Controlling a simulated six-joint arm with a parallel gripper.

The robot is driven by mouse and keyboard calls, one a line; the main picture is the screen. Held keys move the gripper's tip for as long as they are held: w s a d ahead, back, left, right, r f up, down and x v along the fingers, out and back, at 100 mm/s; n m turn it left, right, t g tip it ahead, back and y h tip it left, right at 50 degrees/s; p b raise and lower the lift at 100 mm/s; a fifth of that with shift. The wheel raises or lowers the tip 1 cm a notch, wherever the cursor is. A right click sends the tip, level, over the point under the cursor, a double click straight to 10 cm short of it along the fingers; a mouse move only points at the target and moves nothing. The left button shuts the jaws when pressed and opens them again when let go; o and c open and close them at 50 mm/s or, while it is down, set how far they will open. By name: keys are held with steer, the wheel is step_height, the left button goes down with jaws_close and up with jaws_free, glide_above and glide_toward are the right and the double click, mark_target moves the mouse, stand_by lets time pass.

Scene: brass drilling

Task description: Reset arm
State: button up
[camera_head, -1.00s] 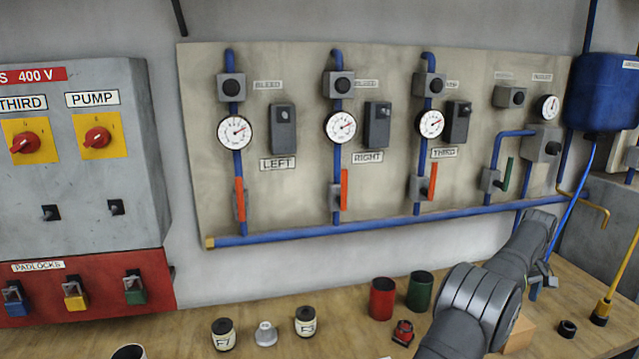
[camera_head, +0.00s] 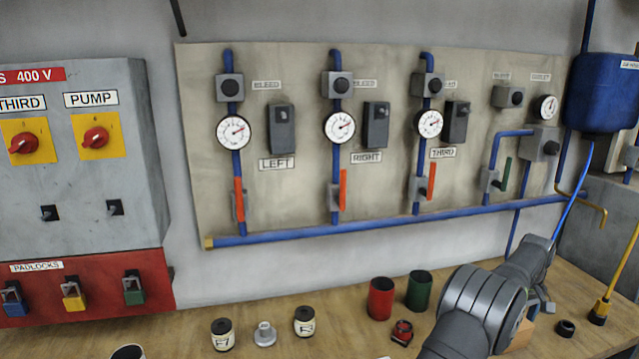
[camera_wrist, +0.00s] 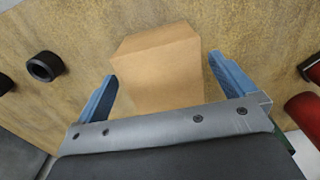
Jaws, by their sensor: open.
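My gripper (camera_wrist: 162,68) shows in the wrist view with its two blue fingers spread apart. A plain tan block (camera_wrist: 160,70) lies between and beyond the fingers, with visible gaps at its sides; I cannot tell how far below them it is. In the head view my arm reaches in from the lower right over the wooden bench (camera_head: 270,310). The tan block (camera_head: 521,334) shows partly behind my arm there. My fingers are mostly hidden in that view.
A red cup (camera_head: 381,299), a green cup (camera_head: 419,291) and a small red item (camera_head: 402,333) stand left of my arm. The gauge panel (camera_head: 290,190) stands behind.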

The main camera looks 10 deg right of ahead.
steer(key=s+r, duration=0.6)
steer(key=s, duration=0.4)
steer(key=w+a+f+n, duration=0.1)
steer(key=w+a+n, duration=0.2)
steer(key=w+a, duration=0.6)
steer(key=w+a+n, duration=0.3)
steer(key=w+a, duration=0.2)
steer(key=a, duration=0.7)
steer(key=w+a+r+n, duration=0.1)
steer(key=w+a+n, duration=0.1)
steer(key=a, duration=1.4)
steer(key=w+a+r+n, duration=0.1)
steer(key=w+a+n, duration=0.2)
steer(key=a, duration=1.4)
steer(key=shift+r+n, duration=0.25)
steer(key=shift+n, duration=0.85)
